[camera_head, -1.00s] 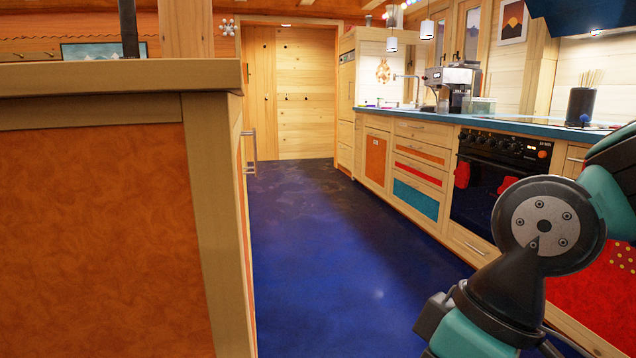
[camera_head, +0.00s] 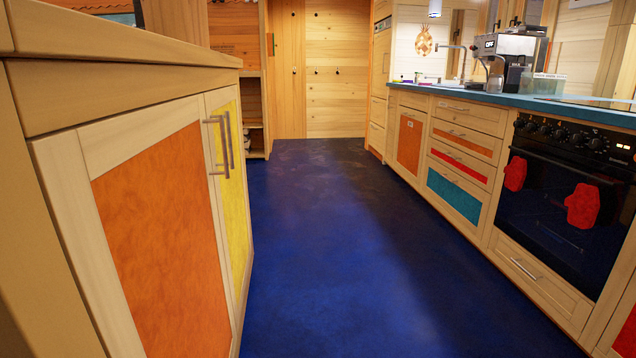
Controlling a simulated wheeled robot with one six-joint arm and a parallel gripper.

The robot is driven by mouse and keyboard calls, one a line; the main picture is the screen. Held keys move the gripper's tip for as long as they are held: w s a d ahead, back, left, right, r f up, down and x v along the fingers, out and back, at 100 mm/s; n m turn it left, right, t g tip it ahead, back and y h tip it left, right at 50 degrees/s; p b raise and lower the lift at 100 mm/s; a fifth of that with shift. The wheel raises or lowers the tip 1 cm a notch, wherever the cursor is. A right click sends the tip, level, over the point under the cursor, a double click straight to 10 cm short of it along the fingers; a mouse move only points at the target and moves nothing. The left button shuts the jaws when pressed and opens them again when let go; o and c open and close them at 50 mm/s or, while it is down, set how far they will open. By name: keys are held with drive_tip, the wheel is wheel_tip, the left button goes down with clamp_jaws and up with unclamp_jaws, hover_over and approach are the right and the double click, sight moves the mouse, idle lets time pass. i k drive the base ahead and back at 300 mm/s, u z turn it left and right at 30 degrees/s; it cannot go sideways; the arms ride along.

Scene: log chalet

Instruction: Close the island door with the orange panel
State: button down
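The island door with the orange panel (camera_head: 160,240) stands at the left, close to me, in a pale wood frame. Its handle (camera_head: 214,148) is a metal bar near the upper right corner, by the neighbouring yellow-panelled door (camera_head: 229,175). The orange door's face looks nearly in line with the island front. I see no clear gap at its edges and cannot tell whether it is slightly ajar. My gripper and arm are not in view.
The island countertop (camera_head: 110,38) overhangs the doors at the upper left. Blue floor (camera_head: 330,260) lies clear between the island and the kitchen row. An oven (camera_head: 560,195) with red mitts stands at the right, and a wooden wall (camera_head: 336,85) closes the far end.

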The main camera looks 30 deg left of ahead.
sight(129, 197)
drive_tip(key=u, duration=0.2)
drive_tip(key=i, duration=1)
drive_tip(key=u, duration=0.5)
